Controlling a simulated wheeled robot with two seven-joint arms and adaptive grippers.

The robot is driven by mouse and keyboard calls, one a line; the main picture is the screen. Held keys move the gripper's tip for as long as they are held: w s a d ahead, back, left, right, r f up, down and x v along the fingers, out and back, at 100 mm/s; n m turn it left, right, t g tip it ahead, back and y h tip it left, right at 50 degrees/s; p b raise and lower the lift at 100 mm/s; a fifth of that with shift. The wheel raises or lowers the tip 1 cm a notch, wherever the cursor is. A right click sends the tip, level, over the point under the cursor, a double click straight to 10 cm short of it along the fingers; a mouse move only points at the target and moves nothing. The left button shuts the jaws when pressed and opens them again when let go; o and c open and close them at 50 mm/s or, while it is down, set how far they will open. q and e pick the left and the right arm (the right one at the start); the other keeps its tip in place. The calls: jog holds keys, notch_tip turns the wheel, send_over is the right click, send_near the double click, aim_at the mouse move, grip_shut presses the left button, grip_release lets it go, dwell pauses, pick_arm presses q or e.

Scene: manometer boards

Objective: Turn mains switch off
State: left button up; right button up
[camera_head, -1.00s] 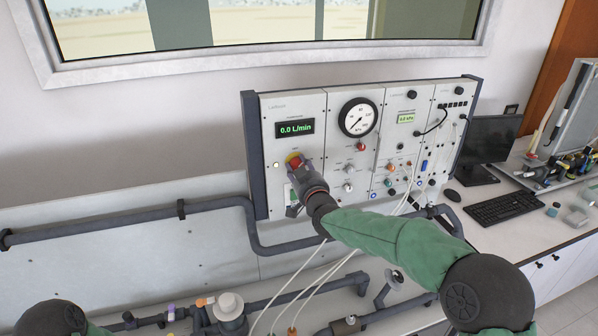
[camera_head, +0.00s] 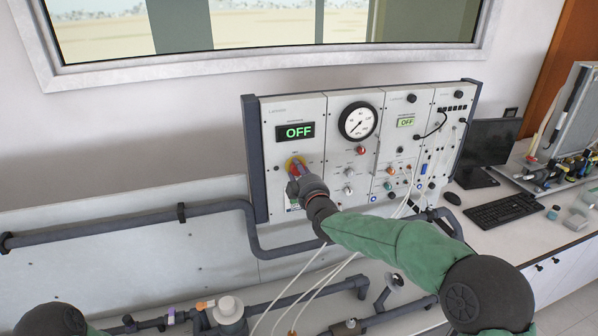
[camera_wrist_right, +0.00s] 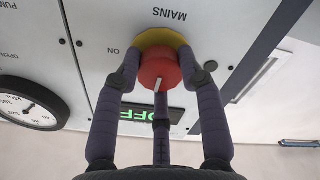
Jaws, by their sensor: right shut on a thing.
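The mains switch is a red knob on a yellow plate (camera_head: 295,163) at the left of the manometer panel (camera_head: 318,146). My right gripper (camera_head: 300,180) is at the switch and hides its lower part. In the right wrist view the red knob (camera_wrist_right: 160,70) sits between the gripper's fingers, which are shut on it, under the upside-down label MAINS. The flow display (camera_head: 295,131) and the small display (camera_head: 405,122) both read OFF. My left gripper is out of view; only a piece of my left arm shows at bottom left.
A round gauge (camera_head: 358,121) and several small knobs are right of the switch. Grey pipes (camera_head: 125,220) run along the wall, and pale tubes hang below the panel. A monitor (camera_head: 487,147) and keyboard (camera_head: 503,210) stand on the right bench.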

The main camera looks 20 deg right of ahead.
jog(key=shift+f+n, duration=0.3)
jog(key=shift+f, duration=0.05)
jog(key=o, duration=1.1)
jog(key=shift+o, duration=0.2)
jog(key=shift+r, duration=0.1)
jog(key=shift+s+r, duration=0.15)
jog(key=s, duration=1.1)
jog(key=shift+s+d, duration=0.25)
jog(key=shift+s, duration=0.1)
